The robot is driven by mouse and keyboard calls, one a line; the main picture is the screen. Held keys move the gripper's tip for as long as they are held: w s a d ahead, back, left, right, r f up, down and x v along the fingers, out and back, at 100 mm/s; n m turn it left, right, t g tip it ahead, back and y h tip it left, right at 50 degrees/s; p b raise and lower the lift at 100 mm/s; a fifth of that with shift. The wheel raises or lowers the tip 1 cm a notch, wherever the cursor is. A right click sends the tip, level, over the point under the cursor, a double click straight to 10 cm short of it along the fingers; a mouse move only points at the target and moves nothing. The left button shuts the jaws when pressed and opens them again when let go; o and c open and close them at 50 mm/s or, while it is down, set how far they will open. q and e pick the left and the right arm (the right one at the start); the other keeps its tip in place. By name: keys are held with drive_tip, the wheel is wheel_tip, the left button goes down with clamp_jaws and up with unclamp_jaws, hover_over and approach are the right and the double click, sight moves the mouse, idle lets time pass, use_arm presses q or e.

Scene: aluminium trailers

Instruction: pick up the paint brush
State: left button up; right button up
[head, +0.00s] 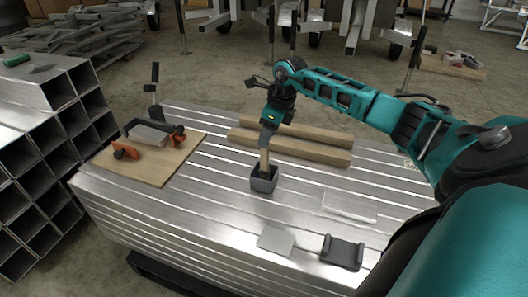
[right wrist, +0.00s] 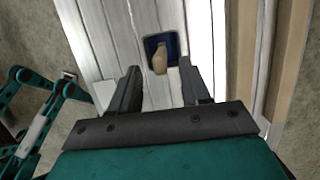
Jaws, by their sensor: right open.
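The paint brush (head: 264,160) stands in a small dark square cup (head: 264,184) on the ribbed aluminium table, its pale wooden handle pointing up. My right gripper (head: 267,140) is just above the handle, pointing down. In the right wrist view the brush handle (right wrist: 159,60) shows ahead of the open fingers (right wrist: 159,70), roughly midway between them, with the blue-dark cup (right wrist: 152,42) around it. The fingers do not appear to touch the handle. The brush's bristles are hidden in the cup. My left gripper is not seen.
Two wooden beams (head: 300,145) lie behind the cup. A wooden board (head: 150,166) with clamps is at the left. A flat grey plate (head: 276,240) and a dark bracket (head: 342,252) lie near the front edge. Metal tubes (head: 50,130) are stacked at far left.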

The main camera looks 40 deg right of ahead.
drive_tip(key=b, duration=0.2)
hover_over(264, 162)
drive_tip(key=w, duration=0.1)
drive_tip(key=f, duration=0.5)
drive_tip(key=shift+d+f, duration=0.1)
drive_tip(key=shift+d, duration=0.1)
clamp_jaws()
